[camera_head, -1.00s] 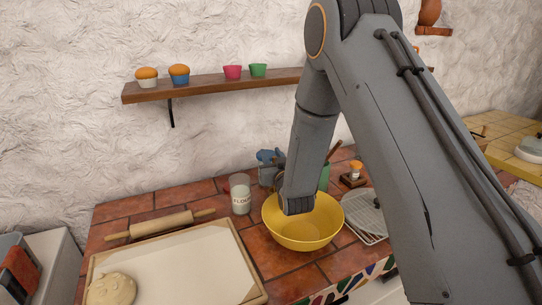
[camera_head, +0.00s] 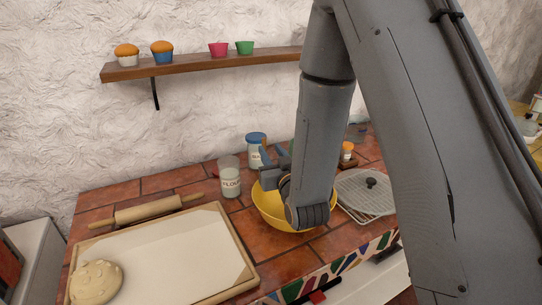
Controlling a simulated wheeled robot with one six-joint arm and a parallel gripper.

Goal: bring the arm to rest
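My arm reaches down from the upper right, and its wrist hangs in front of and over the yellow bowl (camera_head: 266,207), hiding much of it. My gripper (camera_head: 268,165) shows partly behind the wrist, near the bowl's back rim. Its fingers point up and back toward the blue-lidded jar (camera_head: 256,150). I cannot tell whether the fingers are apart or closed, or whether they touch the jar. Nothing is clearly seen between them.
A flour jar (camera_head: 230,177) stands left of the bowl. A rolling pin (camera_head: 146,211) and a board (camera_head: 165,262) with dough (camera_head: 96,282) lie at left. A wall shelf (camera_head: 200,66) holds cupcakes and cups.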

